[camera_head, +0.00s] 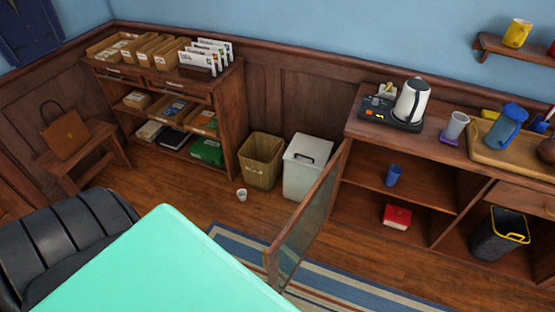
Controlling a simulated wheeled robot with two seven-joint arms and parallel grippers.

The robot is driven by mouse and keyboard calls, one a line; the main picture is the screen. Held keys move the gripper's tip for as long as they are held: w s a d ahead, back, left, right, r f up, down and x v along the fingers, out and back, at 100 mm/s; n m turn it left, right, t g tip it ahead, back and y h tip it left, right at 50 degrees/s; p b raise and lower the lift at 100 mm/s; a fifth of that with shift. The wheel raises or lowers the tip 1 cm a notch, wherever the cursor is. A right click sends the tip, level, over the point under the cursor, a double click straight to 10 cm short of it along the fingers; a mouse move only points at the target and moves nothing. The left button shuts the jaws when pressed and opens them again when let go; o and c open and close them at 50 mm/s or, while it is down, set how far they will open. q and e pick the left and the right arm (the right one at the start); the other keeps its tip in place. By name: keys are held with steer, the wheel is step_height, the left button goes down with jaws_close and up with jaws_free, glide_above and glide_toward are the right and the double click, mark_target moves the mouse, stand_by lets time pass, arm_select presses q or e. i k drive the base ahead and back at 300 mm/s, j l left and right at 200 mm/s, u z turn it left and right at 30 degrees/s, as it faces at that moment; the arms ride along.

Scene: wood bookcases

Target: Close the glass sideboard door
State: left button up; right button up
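The glass sideboard door (308,222) has a wooden frame and a glass pane. It stands wide open, swung out from the left end of the wooden sideboard (358,148) toward the front of the picture. The compartment behind it is open to view, with a blue cup (393,175) on its shelf and a red box (396,216) below. The door's lower near corner is close to or behind the edge of a mint-green surface, so its bottom is partly hidden. Neither of my grippers shows in the head view.
A mint-green surface (160,265) fills the lower left, beside a black chair (62,240). A striped rug (345,287) lies under the door. A white bin (304,168) and a tan bin (261,160) stand left of the sideboard. A small white cup (242,194) is on the floor.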

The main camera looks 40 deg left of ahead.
mark_target(293, 254)
steer(key=j+z, duration=0.1)
steer(key=j, duration=0.35)
steer(key=k+j+z, duration=0.1)
steer(key=j, duration=0.35)
steer(key=k+j+z, duration=0.15)
steer(key=j, duration=0.3)
steer(key=k+j+z, duration=0.1)
steer(key=j, duration=0.35)
